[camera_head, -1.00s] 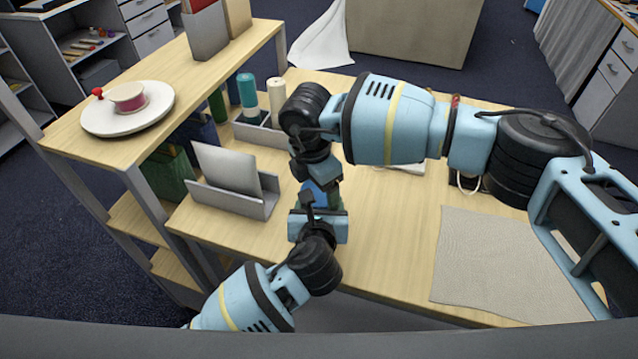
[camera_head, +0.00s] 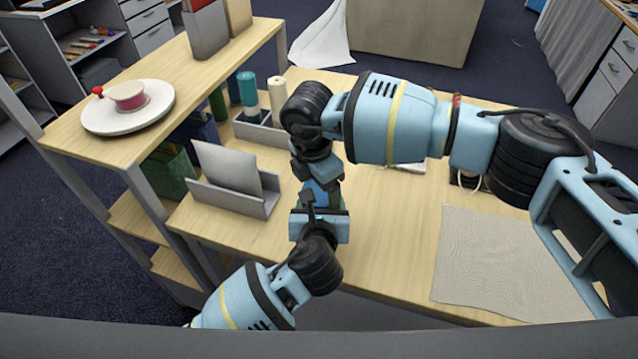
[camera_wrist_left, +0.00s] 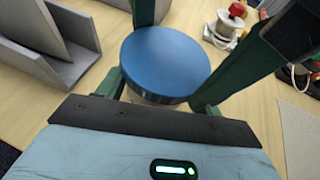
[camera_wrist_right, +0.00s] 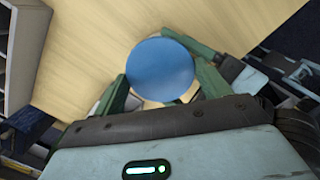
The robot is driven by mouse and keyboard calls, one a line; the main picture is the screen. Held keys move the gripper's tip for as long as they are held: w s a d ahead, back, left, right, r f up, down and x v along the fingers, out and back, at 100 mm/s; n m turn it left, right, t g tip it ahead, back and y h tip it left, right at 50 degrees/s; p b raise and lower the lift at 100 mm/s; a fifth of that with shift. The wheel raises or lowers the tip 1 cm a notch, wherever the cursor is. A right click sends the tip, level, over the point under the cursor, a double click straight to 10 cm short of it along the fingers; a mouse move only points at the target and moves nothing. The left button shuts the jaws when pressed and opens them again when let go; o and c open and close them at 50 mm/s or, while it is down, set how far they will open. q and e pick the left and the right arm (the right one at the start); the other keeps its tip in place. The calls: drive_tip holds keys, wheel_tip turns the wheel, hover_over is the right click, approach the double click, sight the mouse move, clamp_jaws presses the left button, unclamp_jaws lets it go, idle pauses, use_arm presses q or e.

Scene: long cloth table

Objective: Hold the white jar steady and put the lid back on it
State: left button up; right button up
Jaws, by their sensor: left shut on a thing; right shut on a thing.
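The blue round lid (camera_wrist_left: 165,62) lies level in the left wrist view, directly over a pale strip of the white jar (camera_wrist_left: 152,98). Whether the lid is seated or just above the rim cannot be told. My left gripper (camera_wrist_left: 160,92) is shut on the jar, below the lid. My right gripper (camera_wrist_right: 162,88) is shut on the lid (camera_wrist_right: 160,68), with its green fingers on either side. In the head view, a bit of blue (camera_head: 318,196) shows between my two grippers, the right above the left; the jar is hidden there.
A grey holder (camera_head: 235,200) with an upright panel stands left of the grippers. Behind it are spools in a grey tray (camera_head: 262,134). A shelf (camera_head: 70,140) borders the left. A grey cloth (camera_head: 500,260) lies at right; the front table between is clear.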

use_arm(q)
drive_tip(key=shift+w+a, duration=0.1)
use_arm(e)
drive_tip(key=shift+r, duration=0.4)
idle(0.8)
drive_tip(key=shift+f, duration=1.15)
idle(0.5)
use_arm(q)
drive_tip(key=c, duration=0.5)
use_arm(e)
drive_tip(key=o, duration=0.7)
drive_tip(key=shift+c, duration=0.2)
drive_tip(key=o, duration=0.3)
use_arm(q)
drive_tip(key=shift+r, duration=0.15)
use_arm(e)
drive_tip(key=shift+s, duration=0.1)
use_arm(q)
drive_tip(key=shift+w, duration=0.1)
use_arm(e)
drive_tip(key=shift+r, duration=0.65)
wheel_tip(320, 180, up, 3)
drive_tip(key=shift+r, duration=0.2)
drive_tip(key=shift+a+r, duration=0.1)
drive_tip(key=shift+r, duration=0.15)
